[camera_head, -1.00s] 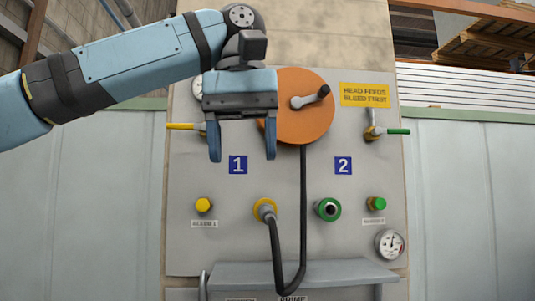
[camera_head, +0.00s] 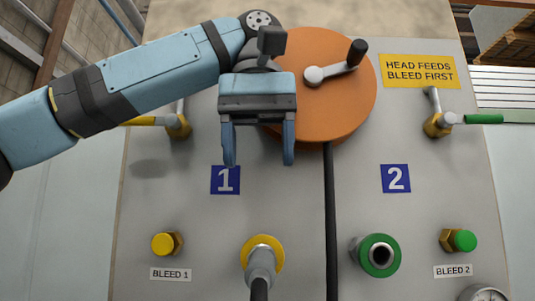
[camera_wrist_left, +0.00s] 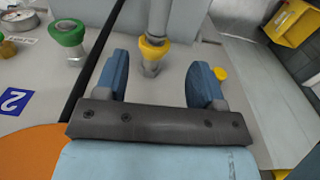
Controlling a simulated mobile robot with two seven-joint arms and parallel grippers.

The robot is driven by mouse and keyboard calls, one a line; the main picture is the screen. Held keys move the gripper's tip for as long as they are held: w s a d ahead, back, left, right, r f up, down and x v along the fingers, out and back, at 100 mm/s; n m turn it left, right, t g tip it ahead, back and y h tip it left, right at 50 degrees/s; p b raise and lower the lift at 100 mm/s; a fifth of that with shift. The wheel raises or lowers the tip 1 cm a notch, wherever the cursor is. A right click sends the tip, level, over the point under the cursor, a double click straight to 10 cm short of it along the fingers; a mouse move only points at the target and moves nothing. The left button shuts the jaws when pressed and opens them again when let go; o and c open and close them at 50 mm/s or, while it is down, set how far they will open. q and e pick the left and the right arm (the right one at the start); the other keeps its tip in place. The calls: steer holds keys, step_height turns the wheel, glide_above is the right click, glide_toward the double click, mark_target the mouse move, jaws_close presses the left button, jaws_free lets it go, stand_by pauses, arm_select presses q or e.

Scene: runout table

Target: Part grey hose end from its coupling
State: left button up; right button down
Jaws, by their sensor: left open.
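The grey hose end (camera_head: 261,270) sits in the yellow-ringed coupling (camera_head: 264,243) under the blue 1 plate (camera_head: 225,180). A black hose (camera_head: 259,291) hangs from it. My left gripper (camera_head: 258,162) is open and empty, fingers pointing down, above the coupling in the head view and apart from it. In the left wrist view the grey hose end (camera_wrist_left: 158,18) and yellow coupling (camera_wrist_left: 153,48) show beyond and between the two open fingers. My right gripper is in neither view.
An orange reel (camera_head: 335,105) with a crank stands just behind my left gripper; a dark hose (camera_head: 331,220) runs down from it. A green coupling (camera_head: 379,256) with an open bore is at right. Yellow (camera_head: 162,244) and green (camera_head: 464,240) bleed knobs flank the couplings.

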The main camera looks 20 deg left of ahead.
mark_target(261, 254)
arm_select(q)
step_height(261, 254, down, 3)
steer(key=shift+s+d+f+b, duration=0.1)
steer(key=shift+s+b, duration=0.05)
steer(key=shift+b, duration=0.45)
steer(key=f, duration=1)
steer(key=shift+w+b, duration=0.25)
steer(key=shift+b, duration=0.05)
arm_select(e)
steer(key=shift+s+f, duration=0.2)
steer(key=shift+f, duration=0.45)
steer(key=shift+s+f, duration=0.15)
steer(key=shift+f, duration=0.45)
arm_select(q)
steer(key=shift+d, duration=0.1)
steer(key=shift+c, duration=0.2)
steer(key=c, duration=1.1)
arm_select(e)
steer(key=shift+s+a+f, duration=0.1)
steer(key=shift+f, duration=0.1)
arm_select(q)
steer(key=shift+s, duration=0.15)
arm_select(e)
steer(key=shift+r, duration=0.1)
